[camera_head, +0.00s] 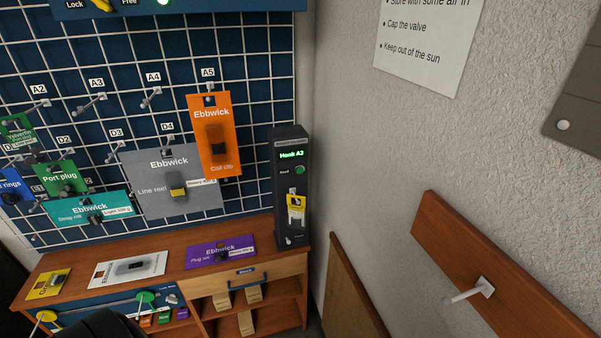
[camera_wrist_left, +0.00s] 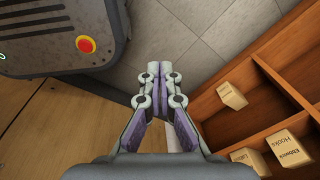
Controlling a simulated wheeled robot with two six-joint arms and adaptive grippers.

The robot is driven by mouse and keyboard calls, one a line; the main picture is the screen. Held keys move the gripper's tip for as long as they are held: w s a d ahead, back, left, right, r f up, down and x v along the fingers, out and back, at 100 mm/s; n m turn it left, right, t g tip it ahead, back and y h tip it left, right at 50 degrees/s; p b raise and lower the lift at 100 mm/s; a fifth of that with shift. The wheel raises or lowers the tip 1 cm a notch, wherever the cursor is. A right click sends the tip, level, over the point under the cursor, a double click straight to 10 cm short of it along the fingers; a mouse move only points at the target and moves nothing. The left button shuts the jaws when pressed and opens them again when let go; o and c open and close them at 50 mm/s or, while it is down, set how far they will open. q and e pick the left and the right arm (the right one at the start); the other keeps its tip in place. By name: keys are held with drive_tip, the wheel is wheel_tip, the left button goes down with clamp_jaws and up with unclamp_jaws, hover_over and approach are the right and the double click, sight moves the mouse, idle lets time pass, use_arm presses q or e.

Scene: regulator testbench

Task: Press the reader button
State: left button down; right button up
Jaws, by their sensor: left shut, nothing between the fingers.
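The reader (camera_head: 281,205) is a tall dark box standing at the right end of the wooden bench, beside the wire grid board. Its lit screen (camera_head: 291,155) reads "Hook A2" in green. The round green button (camera_head: 299,170) sits just below the screen on the right. My right gripper is not in view.
Packets hang on the grid, with an orange one (camera_head: 213,130) closest to the reader. A purple packet (camera_head: 220,252) lies on the bench (camera_head: 180,260) left of the reader. Open compartments (camera_wrist_left: 290,95) hold small cardboard boxes. A wall peg board (camera_head: 500,270) stands at right.

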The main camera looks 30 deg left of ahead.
use_arm(q)
drive_tip(key=shift+a, duration=0.1)
drive_tip(key=w+r+t+b, duration=0.1)
drive_tip(key=w+r+t, duration=0.2)
drive_tip(key=w, duration=0.7)
drive_tip(key=w+r+t, duration=0.2)
drive_tip(key=w, duration=0.8)
drive_tip(key=w+a+r+m+t+b, duration=0.15)
drive_tip(key=w+r+t, duration=0.45)
drive_tip(key=w+r, duration=1.15)
drive_tip(key=w+r+t+b, duration=0.1)
drive_tip(key=w+r+t, duration=0.3)
drive_tip(key=w+r, duration=0.45)
wheel_tip(320, 180, up, 33)
drive_tip(key=n+t+y+b, duration=0.1)
drive_tip(key=t+y+b, duration=0.1)
drive_tip(key=t+y, duration=0.2)
drive_tip(key=t, duration=0.3)
drive_tip(key=shift+a+n, duration=0.3)
drive_tip(key=shift+n, duration=0.05)
drive_tip(key=shift+w+a, duration=0.1)
drive_tip(key=shift+w, duration=0.05)
